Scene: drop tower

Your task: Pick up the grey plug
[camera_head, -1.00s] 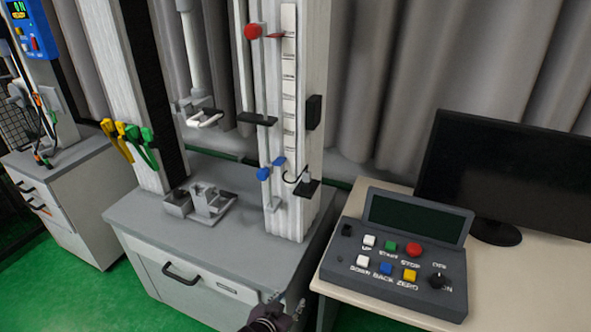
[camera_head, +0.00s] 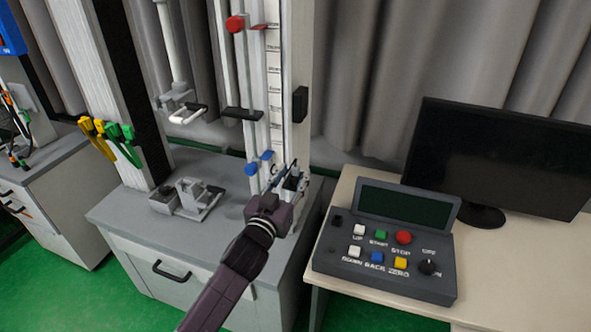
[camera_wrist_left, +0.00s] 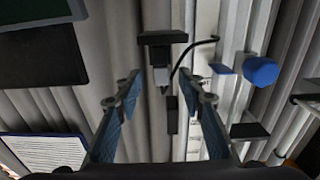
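The grey plug (camera_wrist_left: 160,72) stands on a small black bracket (camera_wrist_left: 162,38) at the side of the drop tower, with a thin black cable (camera_wrist_left: 188,52) curving from it. The left wrist view shows this upside down. My left gripper (camera_wrist_left: 160,82) is open, with one blue-padded finger on each side of the plug's line and clear gaps. Its tips are close to the plug, and nothing is held. In the head view, my left gripper (camera_head: 283,178) reaches up to the bracket from below and partly hides the plug. My right gripper is not in view.
A blue knob (camera_head: 252,169) sits left of the gripper on the tower. A black box (camera_head: 300,104) is on the column above the plug. A control panel (camera_head: 385,262) and a monitor (camera_head: 497,158) stand on the right table. Grey clamp blocks (camera_head: 187,199) lie left.

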